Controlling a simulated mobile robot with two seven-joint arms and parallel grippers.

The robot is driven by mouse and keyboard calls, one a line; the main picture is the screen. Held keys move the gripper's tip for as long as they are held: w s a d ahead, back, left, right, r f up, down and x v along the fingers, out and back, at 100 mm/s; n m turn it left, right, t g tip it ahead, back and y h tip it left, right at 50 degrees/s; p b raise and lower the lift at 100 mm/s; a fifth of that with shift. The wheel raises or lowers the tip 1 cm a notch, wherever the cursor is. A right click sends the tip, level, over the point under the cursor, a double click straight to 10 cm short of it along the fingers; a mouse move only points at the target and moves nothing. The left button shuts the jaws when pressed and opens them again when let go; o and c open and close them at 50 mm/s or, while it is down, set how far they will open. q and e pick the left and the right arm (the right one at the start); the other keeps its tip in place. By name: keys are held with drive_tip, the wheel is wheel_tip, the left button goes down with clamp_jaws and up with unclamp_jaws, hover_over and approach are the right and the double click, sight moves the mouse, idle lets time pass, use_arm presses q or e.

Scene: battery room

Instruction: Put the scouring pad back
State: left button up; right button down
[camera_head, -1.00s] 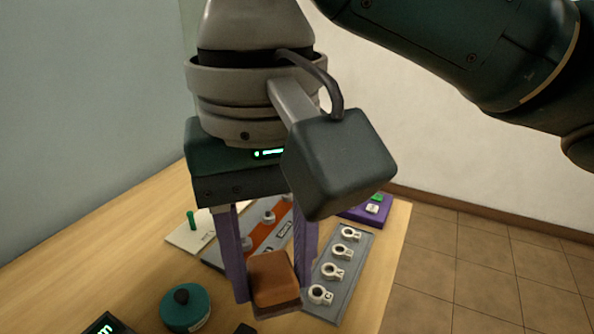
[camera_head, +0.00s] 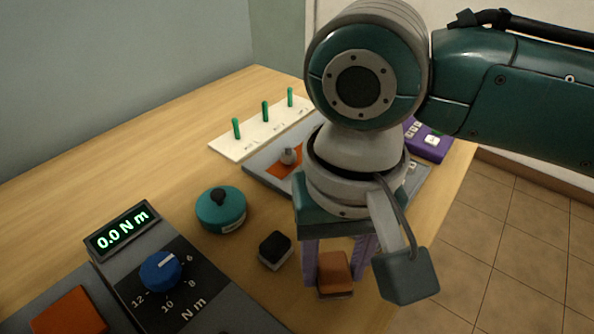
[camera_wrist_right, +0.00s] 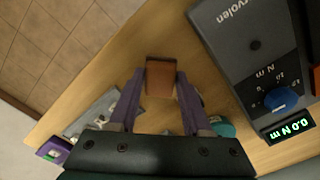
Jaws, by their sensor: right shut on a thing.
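The scouring pad (camera_head: 334,266), a rust-brown block with a darker underside, is between the purple fingers of my right gripper (camera_head: 336,277). The gripper points down and is shut on the pad. In the right wrist view the pad (camera_wrist_right: 160,82) shows between both fingertips, with bare wood around it. The pad is over the table's front right part; I cannot tell if it touches the wood. My left gripper is not in view.
A small black block (camera_head: 275,251) and a teal round container (camera_head: 221,210) stand left of the pad. A torque tester (camera_head: 190,292) with a blue dial is at front left, near an orange block (camera_head: 69,312). A pegged cream board (camera_head: 262,128), grey tray (camera_head: 262,174) and purple box (camera_head: 428,141) lie behind.

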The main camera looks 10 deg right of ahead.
sight(334, 268)
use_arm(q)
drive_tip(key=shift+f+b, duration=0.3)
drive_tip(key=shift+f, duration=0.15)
use_arm(e)
wheel_tip(334, 268, down, 3)
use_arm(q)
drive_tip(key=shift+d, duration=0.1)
use_arm(e)
drive_tip(key=shift+f, duration=0.1)
drive_tip(key=shift+f, duration=0.15)
drive_tip(key=shift+c, duration=1.7)
unclamp_jaws()
